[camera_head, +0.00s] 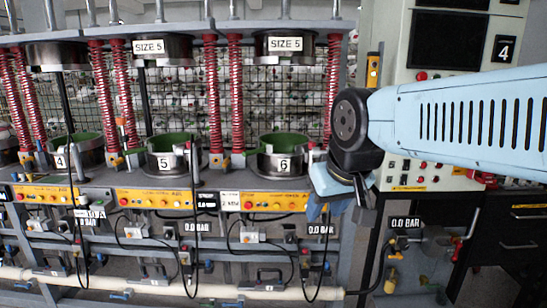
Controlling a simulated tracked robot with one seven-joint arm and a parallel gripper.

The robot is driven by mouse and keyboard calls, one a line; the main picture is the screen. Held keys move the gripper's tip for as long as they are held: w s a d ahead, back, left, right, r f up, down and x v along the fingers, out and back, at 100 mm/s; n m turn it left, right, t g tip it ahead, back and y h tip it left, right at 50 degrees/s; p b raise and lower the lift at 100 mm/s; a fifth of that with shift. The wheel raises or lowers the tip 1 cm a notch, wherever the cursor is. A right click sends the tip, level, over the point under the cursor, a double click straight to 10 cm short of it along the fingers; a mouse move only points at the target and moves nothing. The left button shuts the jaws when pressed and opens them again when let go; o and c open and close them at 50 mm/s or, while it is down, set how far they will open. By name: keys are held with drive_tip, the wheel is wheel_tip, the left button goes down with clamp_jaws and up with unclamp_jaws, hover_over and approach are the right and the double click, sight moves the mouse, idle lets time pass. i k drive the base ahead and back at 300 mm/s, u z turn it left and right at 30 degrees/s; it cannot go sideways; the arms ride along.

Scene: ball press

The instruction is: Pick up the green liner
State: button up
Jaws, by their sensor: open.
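Green liners sit inside the round metal cups of the press stations. One green liner (284,139) is in the cup marked 6 (280,163), nearest my gripper. Another green liner (172,141) is in the cup marked 5 (165,165). A third green liner (80,138) is in the cup marked 4 (88,153). My gripper (325,212) is at the right of station 6, apart from its cup and lower than the rim. It points down and is open, with nothing seen in it. My wrist hides part of the frame's right side.
Red springs (235,95) stand between the stations. Yellow control panels (273,201) run along the front edge, with black cables and pressure labels below. A grey control cabinet (430,30) stands at the right.

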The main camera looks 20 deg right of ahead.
sight(283, 142)
drive_tip(key=u, duration=0.1)
drive_tip(key=i, duration=1)
drive_tip(key=z, duration=0.1)
